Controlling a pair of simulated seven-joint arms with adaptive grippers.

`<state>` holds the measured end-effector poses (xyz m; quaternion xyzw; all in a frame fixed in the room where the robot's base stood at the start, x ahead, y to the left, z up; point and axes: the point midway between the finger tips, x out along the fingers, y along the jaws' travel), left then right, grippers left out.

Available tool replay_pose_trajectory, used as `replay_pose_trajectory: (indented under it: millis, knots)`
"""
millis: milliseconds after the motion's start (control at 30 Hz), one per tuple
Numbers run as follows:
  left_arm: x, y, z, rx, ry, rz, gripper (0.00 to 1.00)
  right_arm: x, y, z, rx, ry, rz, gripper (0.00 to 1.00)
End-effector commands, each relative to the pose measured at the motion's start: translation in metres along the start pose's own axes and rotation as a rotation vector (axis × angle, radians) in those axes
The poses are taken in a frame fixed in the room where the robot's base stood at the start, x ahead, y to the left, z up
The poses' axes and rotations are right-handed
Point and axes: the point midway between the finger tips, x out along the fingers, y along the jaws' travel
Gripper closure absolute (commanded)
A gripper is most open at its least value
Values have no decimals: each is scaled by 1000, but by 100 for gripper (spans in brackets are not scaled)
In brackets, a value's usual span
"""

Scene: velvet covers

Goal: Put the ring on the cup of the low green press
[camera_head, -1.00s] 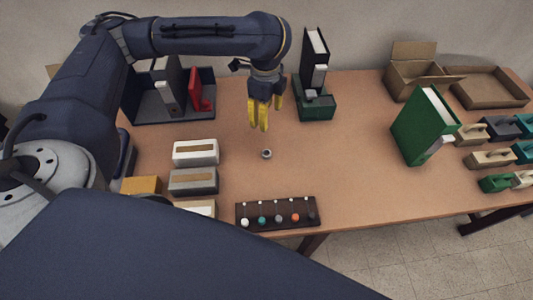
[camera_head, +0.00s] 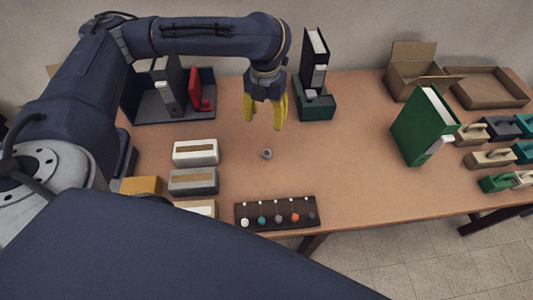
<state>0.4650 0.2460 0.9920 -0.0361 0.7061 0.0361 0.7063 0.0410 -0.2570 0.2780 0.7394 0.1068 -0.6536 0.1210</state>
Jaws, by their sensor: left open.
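A small grey ring (camera_head: 266,154) lies on the table near its middle. My left gripper (camera_head: 265,122) hangs above and behind the ring with its yellow fingers pointing down. It is open, spread left to right, with nothing between its fingers. A low green block (camera_head: 497,183) with a handle sits at the lower right of the table. A dark green base (camera_head: 316,109) stands behind and right of the ring, with a black binder (camera_head: 314,60) upright at it. I cannot tell which is the press, and no cup is clear. My right gripper is not in view.
White and grey boxes (camera_head: 194,152) stand left of the ring. A dark rack (camera_head: 278,228) with several coloured knobs lies at the front edge. A green binder (camera_head: 423,125) stands at the right near several handled blocks. Open table lies between the ring and the green binder.

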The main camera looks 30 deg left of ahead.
Motion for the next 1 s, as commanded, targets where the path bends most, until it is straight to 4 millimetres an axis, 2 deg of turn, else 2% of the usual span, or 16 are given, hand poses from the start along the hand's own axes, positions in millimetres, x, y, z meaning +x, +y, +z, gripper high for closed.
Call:
replay_pose_trajectory:
  millis: [167, 700, 1000]
  knots:
    - [17, 0, -1, 14, 4, 0, 44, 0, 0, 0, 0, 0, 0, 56]
    - [94, -1, -1, 12, 3, 0, 44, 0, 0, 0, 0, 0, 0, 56]
    - [118, 0, 0, 12, 0, 0, 44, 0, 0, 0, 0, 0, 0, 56]
